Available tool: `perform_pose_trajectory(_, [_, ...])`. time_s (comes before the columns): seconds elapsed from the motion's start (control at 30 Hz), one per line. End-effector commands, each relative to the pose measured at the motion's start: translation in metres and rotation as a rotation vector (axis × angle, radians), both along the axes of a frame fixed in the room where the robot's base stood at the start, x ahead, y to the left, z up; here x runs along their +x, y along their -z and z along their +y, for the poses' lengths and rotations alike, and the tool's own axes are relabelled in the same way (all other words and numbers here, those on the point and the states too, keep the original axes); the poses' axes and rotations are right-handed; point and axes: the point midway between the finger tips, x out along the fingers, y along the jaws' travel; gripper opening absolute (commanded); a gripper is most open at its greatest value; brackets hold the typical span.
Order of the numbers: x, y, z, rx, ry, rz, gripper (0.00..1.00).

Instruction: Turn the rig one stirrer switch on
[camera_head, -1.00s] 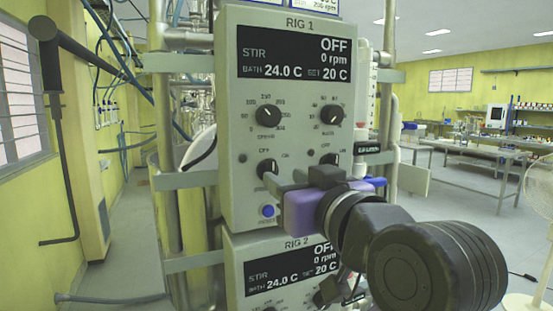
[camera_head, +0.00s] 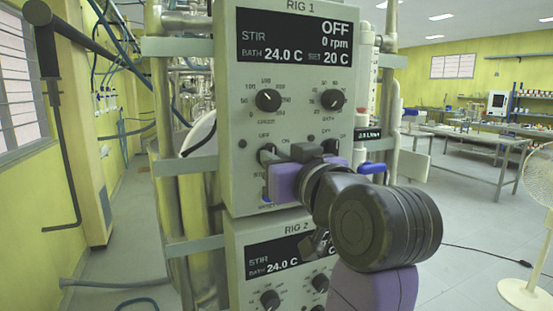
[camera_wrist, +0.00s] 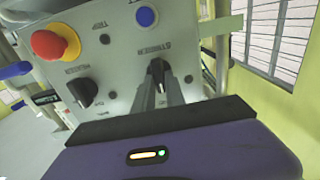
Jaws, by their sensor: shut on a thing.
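The rig one panel (camera_head: 250,80) is a light grey box whose display (camera_head: 300,38) reads STIR, OFF and 0 rpm. Its lower left black rotary switch (camera_head: 267,152), between OFF and ON labels, is partly hidden by my gripper (camera_head: 274,158). In the wrist view, my gripper (camera_wrist: 157,90) is shut on the black stirrer switch (camera_wrist: 157,70), a finger on each side of its handle. The other lower switch (camera_wrist: 83,92) stands apart from the fingers. The switch's exact angle is hard to tell.
A blue button (camera_wrist: 147,17) and a red push button (camera_wrist: 48,45) on a yellow base are close to the switches. Two speed and bath knobs (camera_head: 268,99) (camera_head: 332,99) sit above. The rig two panel (camera_head: 245,240) is just below.

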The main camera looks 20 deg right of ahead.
Motion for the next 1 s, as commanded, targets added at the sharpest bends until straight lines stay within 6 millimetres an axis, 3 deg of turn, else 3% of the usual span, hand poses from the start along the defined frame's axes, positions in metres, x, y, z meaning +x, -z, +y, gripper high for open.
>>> perform_pose_trajectory(0.47, [0.0, -0.0011, -0.0005, 0.119, 0.0, 0.0, 0.0])
perform_pose_trajectory(1.0, [0.0001, 0.0003, -0.0026, 0.602, 0.0, 0.001, 0.0])
